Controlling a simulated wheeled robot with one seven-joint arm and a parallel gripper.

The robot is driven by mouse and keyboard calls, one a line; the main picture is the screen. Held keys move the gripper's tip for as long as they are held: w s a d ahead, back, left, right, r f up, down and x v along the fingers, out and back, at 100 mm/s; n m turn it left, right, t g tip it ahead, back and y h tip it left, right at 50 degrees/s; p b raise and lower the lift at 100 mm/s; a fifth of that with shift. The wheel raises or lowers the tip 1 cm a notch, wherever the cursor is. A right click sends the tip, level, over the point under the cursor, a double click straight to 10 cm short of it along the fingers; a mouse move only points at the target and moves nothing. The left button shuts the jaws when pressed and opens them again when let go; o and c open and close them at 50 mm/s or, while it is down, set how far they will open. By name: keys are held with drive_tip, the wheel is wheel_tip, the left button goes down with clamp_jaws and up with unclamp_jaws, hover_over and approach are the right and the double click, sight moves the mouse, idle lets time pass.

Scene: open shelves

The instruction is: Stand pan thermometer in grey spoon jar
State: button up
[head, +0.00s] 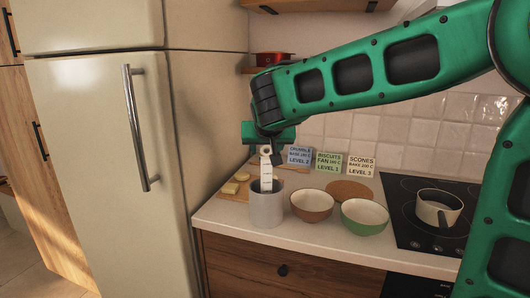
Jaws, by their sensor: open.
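The grey spoon jar (266,210) stands upright on the counter near its front left. A narrow pale upright piece (266,174), which looks like the pan thermometer, has its lower end within the jar's mouth. It has a small round mark near its top. My gripper (268,156) is directly above the jar, pointing down at the top of the pale piece, with its jaws open. The fingertips are small and partly hidden, so I cannot tell whether they touch it. The jar's inside is mostly hidden.
A brown bowl (312,206) and a green bowl (364,217) stand right of the jar. A board (235,196) with pale pieces lies behind left. Recipe cards (329,162) line the back. A pot (438,208) sits on the hob. The fridge (110,150) borders the left.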

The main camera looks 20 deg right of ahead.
drive_tip(key=v, duration=0.9)
drive_tip(key=shift+s, duration=0.25)
